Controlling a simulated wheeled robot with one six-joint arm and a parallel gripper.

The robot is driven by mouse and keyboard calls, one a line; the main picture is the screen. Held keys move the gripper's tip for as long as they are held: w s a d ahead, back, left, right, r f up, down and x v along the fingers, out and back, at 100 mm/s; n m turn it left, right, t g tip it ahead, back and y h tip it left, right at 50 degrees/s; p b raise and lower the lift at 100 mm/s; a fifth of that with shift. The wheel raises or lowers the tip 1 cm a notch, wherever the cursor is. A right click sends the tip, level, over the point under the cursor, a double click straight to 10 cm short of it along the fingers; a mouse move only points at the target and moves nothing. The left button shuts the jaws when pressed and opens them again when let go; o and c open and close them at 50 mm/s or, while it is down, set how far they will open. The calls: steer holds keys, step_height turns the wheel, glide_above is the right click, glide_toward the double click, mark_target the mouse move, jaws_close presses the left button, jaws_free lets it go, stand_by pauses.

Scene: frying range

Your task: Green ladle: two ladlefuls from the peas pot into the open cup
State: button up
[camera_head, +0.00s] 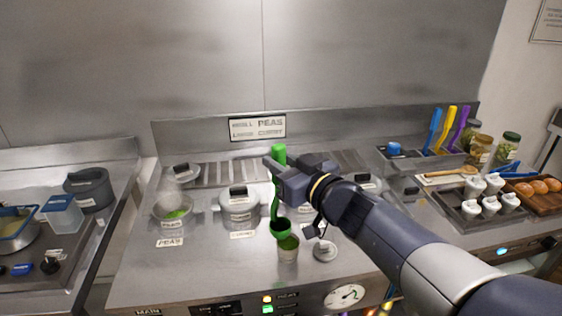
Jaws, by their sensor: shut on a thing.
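My gripper (273,167) is shut on the green ladle (278,153) and holds it upright, handle up. The ladle's bowl hangs at the back rim of the open cup (288,254), low over it; I cannot tell whether they touch or whether the bowl holds anything. Green contents show inside the cup. The peas pot (172,214) stands open at the left, with green peas in it and a "PEAS" label in front. Its lid (182,173) is behind it.
A lidded pot (239,207) stands between the peas pot and my gripper. A round lid (325,250) lies right of the cup. Another lidded pot is partly behind my arm. At the right are a tray of white cups (472,203), coloured ladles (450,125) and jars.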

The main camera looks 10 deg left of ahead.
step_height(320, 180, up, 8)
steer(key=p, duration=0.7)
steer(key=shift+f, duration=0.3)
